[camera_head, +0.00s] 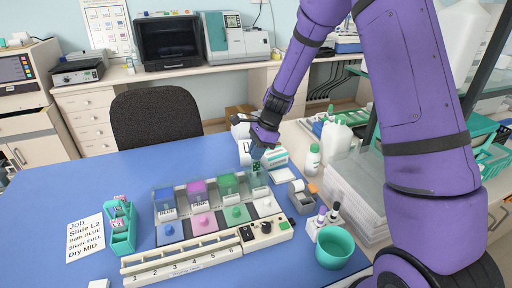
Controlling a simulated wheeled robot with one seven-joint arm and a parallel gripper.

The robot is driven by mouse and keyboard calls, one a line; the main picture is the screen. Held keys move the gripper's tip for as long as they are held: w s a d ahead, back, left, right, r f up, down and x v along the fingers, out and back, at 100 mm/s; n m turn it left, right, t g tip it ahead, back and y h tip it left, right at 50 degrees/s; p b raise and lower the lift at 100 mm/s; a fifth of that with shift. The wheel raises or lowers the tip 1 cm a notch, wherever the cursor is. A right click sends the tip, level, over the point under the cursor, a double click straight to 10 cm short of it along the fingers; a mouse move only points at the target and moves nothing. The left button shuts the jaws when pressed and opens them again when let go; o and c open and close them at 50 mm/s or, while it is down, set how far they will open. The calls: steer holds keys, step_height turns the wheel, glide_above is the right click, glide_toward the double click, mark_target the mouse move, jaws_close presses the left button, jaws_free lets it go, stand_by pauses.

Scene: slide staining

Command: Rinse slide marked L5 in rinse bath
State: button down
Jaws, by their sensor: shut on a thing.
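My gripper (264,142) is above the right end of the staining row, pointing down. It is shut on a slide (257,165) with a dark green marked end; the mark is too small to read. The slide hangs at or just over the clear bath (259,180), the rightmost of the row; I cannot tell whether its lower end is inside. To its left stand the green bath (228,184), the purple bath (197,191) and the blue bath (165,201). Which bath is for rinsing is not labelled legibly.
A numbered slide rack (185,260) lies in front of the baths. A teal slide holder (122,228) and a printed card (85,242) reading "Slide L2" are left. A teal cup (334,248), small bottles (322,219) and a grey box (301,197) are right. The left table is clear.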

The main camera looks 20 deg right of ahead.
mark_target(256, 165)
steer(key=shift+f, duration=2.8)
steer(key=shift+r, duration=4.8)
